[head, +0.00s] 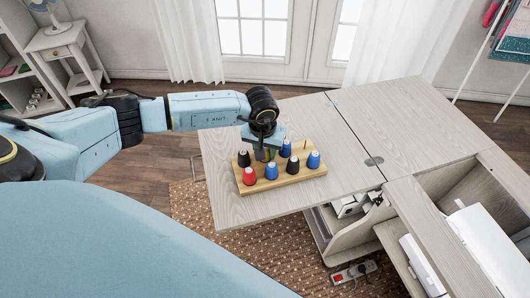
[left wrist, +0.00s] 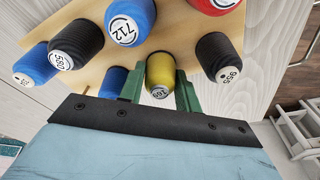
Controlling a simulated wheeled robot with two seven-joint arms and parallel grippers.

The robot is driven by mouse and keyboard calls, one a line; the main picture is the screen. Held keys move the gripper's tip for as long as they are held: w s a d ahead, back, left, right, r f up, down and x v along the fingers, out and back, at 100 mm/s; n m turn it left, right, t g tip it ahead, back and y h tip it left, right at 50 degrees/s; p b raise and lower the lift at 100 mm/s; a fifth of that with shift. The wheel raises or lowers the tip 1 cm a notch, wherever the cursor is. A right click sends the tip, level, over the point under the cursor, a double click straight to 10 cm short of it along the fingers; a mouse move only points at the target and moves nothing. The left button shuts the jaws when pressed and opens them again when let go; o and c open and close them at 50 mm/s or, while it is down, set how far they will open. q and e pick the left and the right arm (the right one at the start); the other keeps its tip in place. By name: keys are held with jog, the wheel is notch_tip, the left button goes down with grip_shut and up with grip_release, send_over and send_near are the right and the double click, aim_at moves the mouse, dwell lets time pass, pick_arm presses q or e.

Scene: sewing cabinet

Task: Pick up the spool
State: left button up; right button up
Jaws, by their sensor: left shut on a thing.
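A yellow spool (left wrist: 160,72) stands between the green fingers of my left gripper (left wrist: 160,92), which is shut on it. In the head view my left gripper (head: 266,153) points down over the back row of the wooden spool rack (head: 290,183) and hides most of the yellow spool. I cannot tell whether the spool is clear of the rack. My right gripper is not in view.
Close around the gripper stand a black spool (head: 243,158), a red spool (head: 249,176) and several blue spools (head: 313,160). A bare peg (head: 305,145) stands at the back right. The tabletop (head: 350,150) right of the rack is clear; an open compartment (head: 480,205) lies farther right.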

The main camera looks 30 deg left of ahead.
pick_arm(q)
notch_tip(320, 180, up, 10)
jog(key=shift+r, duration=0.1)
dwell(0.4)
